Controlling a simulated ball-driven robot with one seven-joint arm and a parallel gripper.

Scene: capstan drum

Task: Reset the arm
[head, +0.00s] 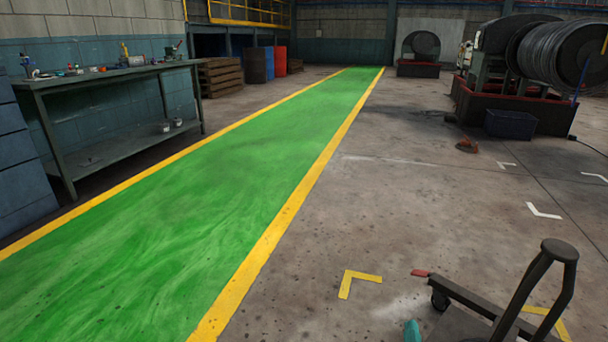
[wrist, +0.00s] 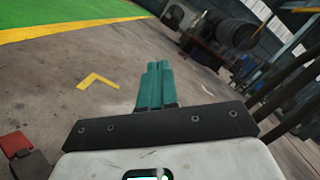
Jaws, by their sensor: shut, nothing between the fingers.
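My gripper shows in the wrist view as two teal fingers (wrist: 155,86) pressed side by side, shut and empty. Below them are a dark plate and a pale housing. In the head view only a small teal part of my gripper (head: 412,331) shows at the bottom edge, right of centre. The rest of it is out of the frame. The fingers point out over the grey concrete floor and touch nothing that I can see.
A trolley with a dark handle (head: 548,270) stands close at the lower right. A green walkway (head: 200,190) with yellow edges runs away on the left, beside a workbench (head: 115,80). The capstan drum (head: 550,55) stands at the far right. The middle floor is clear.

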